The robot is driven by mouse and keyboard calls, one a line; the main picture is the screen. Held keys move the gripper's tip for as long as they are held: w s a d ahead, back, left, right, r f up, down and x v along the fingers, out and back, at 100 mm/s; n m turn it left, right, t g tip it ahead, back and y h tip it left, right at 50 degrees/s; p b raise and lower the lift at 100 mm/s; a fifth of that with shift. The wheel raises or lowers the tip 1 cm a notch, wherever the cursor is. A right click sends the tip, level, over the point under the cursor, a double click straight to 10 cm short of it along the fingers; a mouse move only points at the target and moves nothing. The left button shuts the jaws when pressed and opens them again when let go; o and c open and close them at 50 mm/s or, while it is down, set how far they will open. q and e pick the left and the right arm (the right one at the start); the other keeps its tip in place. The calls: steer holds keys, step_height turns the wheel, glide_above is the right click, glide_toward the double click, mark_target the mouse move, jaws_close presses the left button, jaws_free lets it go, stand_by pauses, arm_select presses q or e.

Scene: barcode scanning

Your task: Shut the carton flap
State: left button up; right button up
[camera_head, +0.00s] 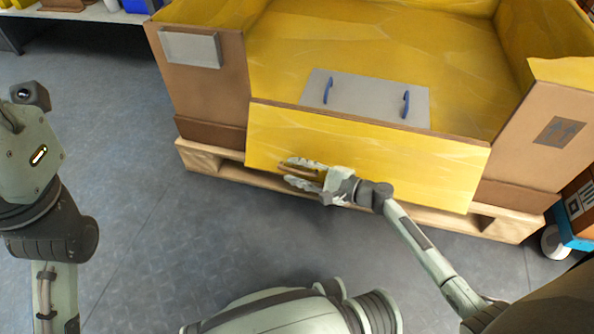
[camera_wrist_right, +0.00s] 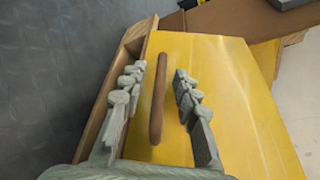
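The carton (camera_head: 205,95) is a large brown box with a yellow lining, standing on a wooden pallet. Its front flap (camera_head: 370,150) hangs folded down and outward, yellow face showing. My right gripper (camera_head: 287,174) is in front of the flap's lower left part. In the right wrist view the open fingers (camera_wrist_right: 160,90) stand either side of a brown bar-like strip (camera_wrist_right: 157,95) on the yellow panel (camera_wrist_right: 215,110), with gaps on both sides. Whether the fingers touch the panel is unclear. My left arm shows at the left edge, but its gripper is outside the view.
A grey plate with two blue handles (camera_head: 365,95) lies inside the carton. The wooden pallet (camera_head: 200,158) juts out below the flap. A wheeled blue and orange object (camera_head: 575,225) stands at the right. The grey floor (camera_head: 150,230) at left is clear.

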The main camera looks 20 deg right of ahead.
jaws_close()
stand_by(0.3)
